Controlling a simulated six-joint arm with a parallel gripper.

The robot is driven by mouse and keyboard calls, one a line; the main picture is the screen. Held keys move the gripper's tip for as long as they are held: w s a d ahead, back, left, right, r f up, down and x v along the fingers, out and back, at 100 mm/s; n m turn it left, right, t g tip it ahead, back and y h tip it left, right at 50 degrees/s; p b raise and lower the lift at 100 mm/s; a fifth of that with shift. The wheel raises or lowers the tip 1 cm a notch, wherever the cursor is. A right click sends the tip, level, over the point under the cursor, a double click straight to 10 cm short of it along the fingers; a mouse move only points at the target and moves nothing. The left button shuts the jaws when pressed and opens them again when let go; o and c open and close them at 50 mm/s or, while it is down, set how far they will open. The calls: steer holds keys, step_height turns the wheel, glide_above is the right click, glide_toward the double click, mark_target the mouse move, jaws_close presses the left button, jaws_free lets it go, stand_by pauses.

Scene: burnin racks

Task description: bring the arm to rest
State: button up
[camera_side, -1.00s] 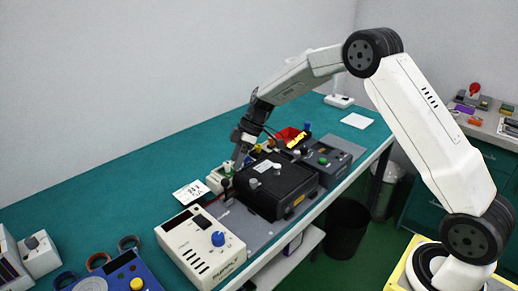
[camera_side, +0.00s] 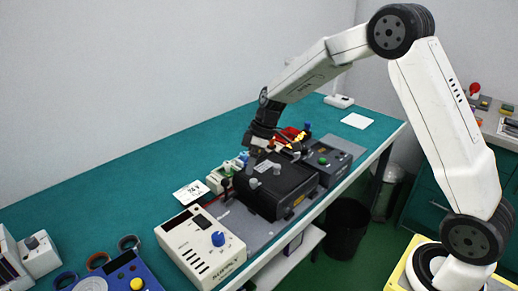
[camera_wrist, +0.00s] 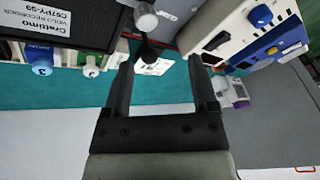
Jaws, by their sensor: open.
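My gripper (camera_side: 262,148) hangs from my bent arm over the far side of the black box (camera_side: 277,188) on the bench. In the wrist view my gripper (camera_wrist: 163,72) has its two dark fingers wide apart, with no object held between them. Behind the gap show a dark knob with a grey cap (camera_wrist: 146,20) and a white printed card (camera_wrist: 154,67). The black box (camera_wrist: 70,15) with a white label fills the upper left there. Whether the fingertips touch anything cannot be told.
A cream unit with a blue knob (camera_side: 200,248) stands in front of the black box. A grey unit (camera_side: 335,158) and a red bin (camera_side: 290,133) are behind it. A white card (camera_side: 190,192) lies on the green bench top (camera_side: 120,190), clear along the wall.

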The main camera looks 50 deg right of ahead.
steer(key=s+m+t+h, duration=0.1)
steer(key=s+m+h, duration=0.3)
steer(key=s, duration=1.7)
steer(key=m, duration=0.3)
steer(key=shift+f+m, duration=0.25)
steer(key=shift+m, duration=0.15)
